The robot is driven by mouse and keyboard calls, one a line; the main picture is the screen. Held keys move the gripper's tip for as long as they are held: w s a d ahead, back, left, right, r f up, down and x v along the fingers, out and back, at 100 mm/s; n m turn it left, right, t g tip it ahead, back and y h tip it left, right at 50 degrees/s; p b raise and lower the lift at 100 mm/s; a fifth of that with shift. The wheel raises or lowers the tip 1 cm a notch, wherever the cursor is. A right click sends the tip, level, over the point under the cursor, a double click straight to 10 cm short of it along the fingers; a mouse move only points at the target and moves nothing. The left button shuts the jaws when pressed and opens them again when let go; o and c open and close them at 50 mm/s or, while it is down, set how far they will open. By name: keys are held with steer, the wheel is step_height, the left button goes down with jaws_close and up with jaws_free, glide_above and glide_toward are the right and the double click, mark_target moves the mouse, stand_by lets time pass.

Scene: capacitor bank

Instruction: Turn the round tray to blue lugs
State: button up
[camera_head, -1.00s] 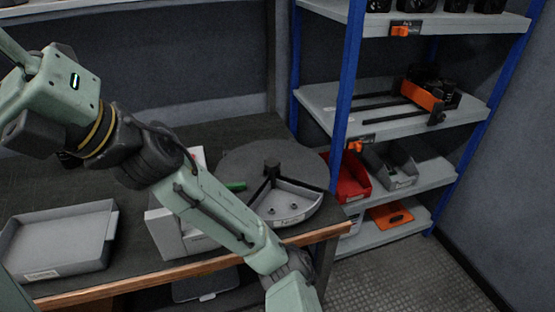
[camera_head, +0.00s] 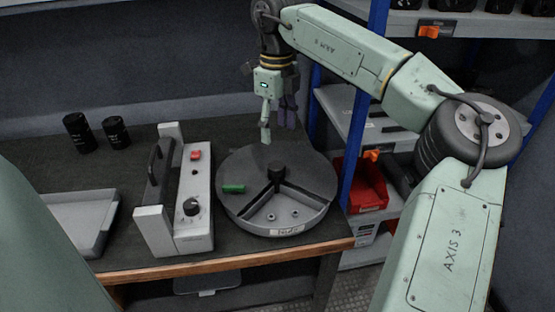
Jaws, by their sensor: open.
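The round tray (camera_head: 312,182) is a dark grey disc on the right end of the bench. A wedge-shaped opening at its front shows a light compartment (camera_head: 285,218) with a few small round pieces inside and a label (camera_head: 288,230) too small to read. I see no blue lugs. A dark central knob (camera_head: 276,172) stands on the tray, and a green handle or peg (camera_head: 233,188) shows on its left side. My gripper (camera_head: 277,130) is open and points down above the tray's back edge. I cannot tell whether its fingertip touches the tray.
A grey box with a handle, red switch and dial (camera_head: 198,190) stands close left of the tray. Two black cylinders (camera_head: 98,132) stand at the back left, and a grey bin (camera_head: 85,215) at the front left. A blue-framed shelf with a red bin (camera_head: 368,185) is to the right.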

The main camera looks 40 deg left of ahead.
mark_target(276, 166)
step_height(276, 166, down, 11)
steer(key=shift+r+p, duration=0.15)
steer(key=shift+p, duration=0.7)
steer(key=shift+c, duration=0.3)
steer(key=shift+s, duration=0.1)
jaws_close()
